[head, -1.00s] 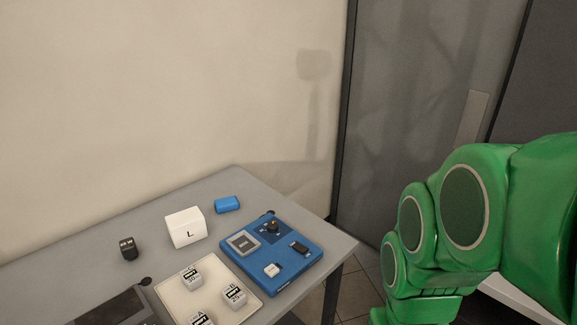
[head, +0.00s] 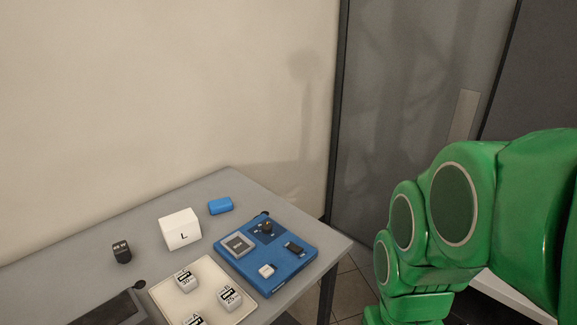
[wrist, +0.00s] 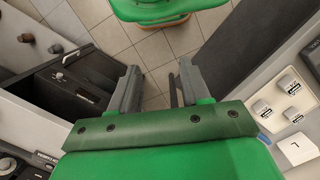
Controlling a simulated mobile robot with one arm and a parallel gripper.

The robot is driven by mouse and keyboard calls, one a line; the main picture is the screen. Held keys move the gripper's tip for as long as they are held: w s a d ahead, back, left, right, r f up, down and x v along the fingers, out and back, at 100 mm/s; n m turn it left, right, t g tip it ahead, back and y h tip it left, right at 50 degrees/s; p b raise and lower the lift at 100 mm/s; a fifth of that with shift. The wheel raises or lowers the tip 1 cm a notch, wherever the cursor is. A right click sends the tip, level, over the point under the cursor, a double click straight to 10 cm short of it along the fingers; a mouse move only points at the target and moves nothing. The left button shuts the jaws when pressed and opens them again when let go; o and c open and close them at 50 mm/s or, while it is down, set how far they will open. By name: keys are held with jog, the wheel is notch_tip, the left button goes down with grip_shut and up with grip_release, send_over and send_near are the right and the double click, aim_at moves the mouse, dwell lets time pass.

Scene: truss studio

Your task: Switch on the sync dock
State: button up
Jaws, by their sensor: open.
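A blue board (head: 285,270) lies on the grey table near its right edge in the head view. It carries a grey square panel (head: 238,244), a dark round knob (head: 266,227), a black oblong part (head: 294,248) and a small white block (head: 266,270). It may be the sync dock, but I read no name on it. A dark flat device (head: 108,310) is cut off at the bottom left. My gripper (wrist: 158,88) is open and empty in the wrist view, over tiled floor and apart from the table things.
A cream tray (head: 212,264) holds white labelled cubes. A white box marked L (head: 180,230), a blue block (head: 220,206) and a small black object (head: 121,252) stand on the table (head: 70,265). The wrist view shows black equipment (wrist: 75,85) at left and floor tiles between.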

jog(key=shift+w+r, duration=0.1)
jog(key=shift+w, duration=0.2)
jog(key=shift+c, duration=1.1)
jog(key=w+n, duration=0.1)
jog(key=w, duration=0.1)
jog(key=w+r+n, duration=0.1)
jog(key=w+n, duration=0.1)
jog(key=w+r+n, duration=0.1)
jog(key=w, duration=0.1)
jog(key=shift+w+a+n, duration=0.3)
jog(key=shift+w+a, duration=0.05)
jog(key=shift+a, duration=0.05)
grip_shut()
jog(key=w+a+f+n, duration=0.1)
jog(key=w+a+n, duration=0.3)
jog(key=w+n, duration=0.3)
jog(key=w+a+f+n, duration=0.1)
jog(key=w+a+n, duration=0.3)
jog(key=w, duration=1.2)
jog(key=w+a+f+n+h, duration=0.1)
jog(key=w+a+n, duration=0.3)
jog(key=w+n, duration=0.7)
jog(key=shift+w+f+t, duration=0.4)
jog(key=shift+f, duration=0.1)
